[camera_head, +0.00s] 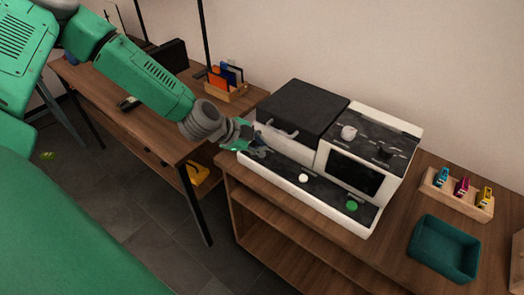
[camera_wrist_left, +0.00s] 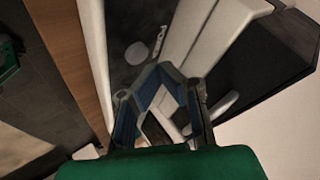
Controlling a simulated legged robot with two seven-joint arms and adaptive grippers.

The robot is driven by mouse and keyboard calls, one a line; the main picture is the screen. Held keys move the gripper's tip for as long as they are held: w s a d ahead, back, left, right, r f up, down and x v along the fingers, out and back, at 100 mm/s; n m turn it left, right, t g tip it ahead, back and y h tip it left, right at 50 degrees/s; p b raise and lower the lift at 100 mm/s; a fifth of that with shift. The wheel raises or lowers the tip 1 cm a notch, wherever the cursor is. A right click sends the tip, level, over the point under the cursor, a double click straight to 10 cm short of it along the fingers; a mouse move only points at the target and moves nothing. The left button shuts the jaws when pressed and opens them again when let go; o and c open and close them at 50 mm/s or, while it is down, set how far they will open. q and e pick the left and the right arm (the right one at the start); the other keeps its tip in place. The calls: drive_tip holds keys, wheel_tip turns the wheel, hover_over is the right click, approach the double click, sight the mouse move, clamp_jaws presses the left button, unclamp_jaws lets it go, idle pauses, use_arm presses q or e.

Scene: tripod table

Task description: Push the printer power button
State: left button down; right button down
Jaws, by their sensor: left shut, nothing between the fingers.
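The printer (camera_head: 345,108) is a white and black machine on a wooden table. Its dark front ledge carries a white round button (camera_head: 303,178) and, farther right, a green round button (camera_head: 352,206). I cannot tell from a label which one is the power button. My left gripper (camera_head: 262,152) is shut and empty at the left end of the ledge, apart from both buttons. In the left wrist view my left gripper (camera_wrist_left: 160,72) has its fingertips together over the dark ledge, with a pale round spot (camera_wrist_left: 136,52) beyond them.
A teal tray (camera_head: 445,248) and a wooden holder with coloured cartridges (camera_head: 457,193) stand right of the printer. A second desk (camera_head: 120,110) at the left holds a small wooden organizer (camera_head: 226,92). The printer's lidded black top (camera_head: 302,108) rises behind the gripper.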

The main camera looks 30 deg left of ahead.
sight(261, 153)
use_arm(q)
wheel_tip(261, 153, up, 6)
drive_tip(key=p, duration=0.5)
idle(0.5)
